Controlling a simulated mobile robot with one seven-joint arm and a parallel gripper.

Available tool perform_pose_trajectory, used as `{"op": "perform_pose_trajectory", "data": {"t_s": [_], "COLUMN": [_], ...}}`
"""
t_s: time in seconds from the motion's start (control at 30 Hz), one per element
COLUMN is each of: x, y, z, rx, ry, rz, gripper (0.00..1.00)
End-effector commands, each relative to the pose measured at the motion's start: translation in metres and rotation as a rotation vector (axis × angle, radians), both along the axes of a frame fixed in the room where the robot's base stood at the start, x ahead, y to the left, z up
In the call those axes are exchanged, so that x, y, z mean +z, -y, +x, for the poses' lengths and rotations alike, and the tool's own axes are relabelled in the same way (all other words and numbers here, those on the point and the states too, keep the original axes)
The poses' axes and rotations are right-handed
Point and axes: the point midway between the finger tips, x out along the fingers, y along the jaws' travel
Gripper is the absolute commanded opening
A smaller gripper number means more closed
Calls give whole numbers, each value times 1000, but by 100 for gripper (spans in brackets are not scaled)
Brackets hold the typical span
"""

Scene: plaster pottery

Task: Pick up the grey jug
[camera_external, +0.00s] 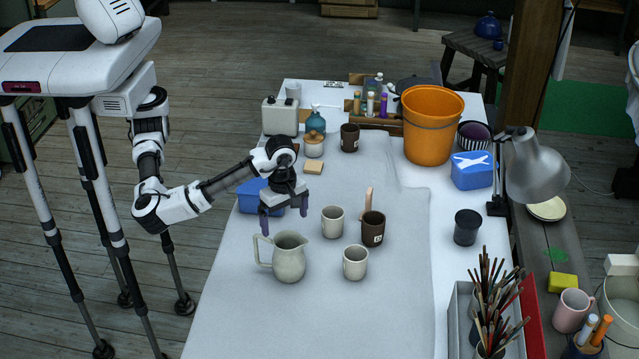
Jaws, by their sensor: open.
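The grey jug (289,259) stands upright on the white-covered table. Its handle is on its left side and its spout is at the upper right. My gripper (284,224) points down with its two purple-grey fingers apart. It is empty and appears above and behind the jug. Its fingertips look close to the jug's rim, but I cannot tell the exact height or gap.
A pale cup (332,221), another pale cup (355,262) and a brown mug (372,229) stand right of the jug. A blue box (250,198) lies behind my gripper. The table (240,325) is clear in front of the jug.

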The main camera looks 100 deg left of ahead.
Motion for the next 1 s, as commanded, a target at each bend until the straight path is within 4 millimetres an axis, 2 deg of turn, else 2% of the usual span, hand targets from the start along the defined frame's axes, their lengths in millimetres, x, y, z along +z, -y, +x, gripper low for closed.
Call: {"op": "perform_pose_trajectory", "data": {"t_s": [0.2,0.47,0.7,0.83,1.0], "x": [-37,-55,-89,-99,-101], "y": [1,0,-2,-2,-2], "z": [-1,0,0,0,0], "rx": [-3,-3,-3,-3,-3], "ry": [-1,-1,1,1,2], "rz": [-2,-4,-2,-1,-2], "gripper": [99,99,99,99,99]}}
